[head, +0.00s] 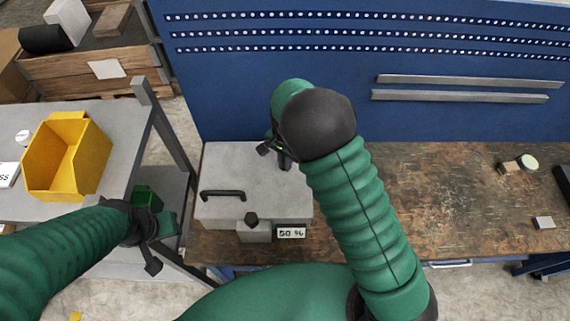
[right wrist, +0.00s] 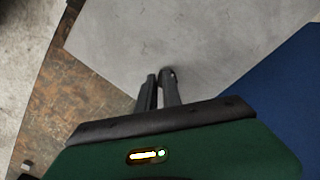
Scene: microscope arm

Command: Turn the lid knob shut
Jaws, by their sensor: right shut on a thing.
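A pale grey box (head: 222,165) with a flat lid stands at the left end of the workbench. A black bar handle (head: 223,195) lies along the lid's front left. A small black knob (head: 252,217) sits on a grey block at the box's front, beside a "50 %" label (head: 291,232). My right gripper (head: 285,163) is over the rear right of the lid, its fingers close together on what seems to be the lid knob, mostly hidden. The fingers (right wrist: 160,88) also show in the right wrist view against the grey surface. My left gripper (head: 150,248) hangs away from the box; its jaw opening is unclear.
The worn brown workbench (head: 420,200) is mostly clear right of the box. A blue perforated panel (head: 270,70) rises behind it. A yellow bin (head: 67,155) stands on a grey side table at the left. Small items (head: 525,162) lie at the far right.

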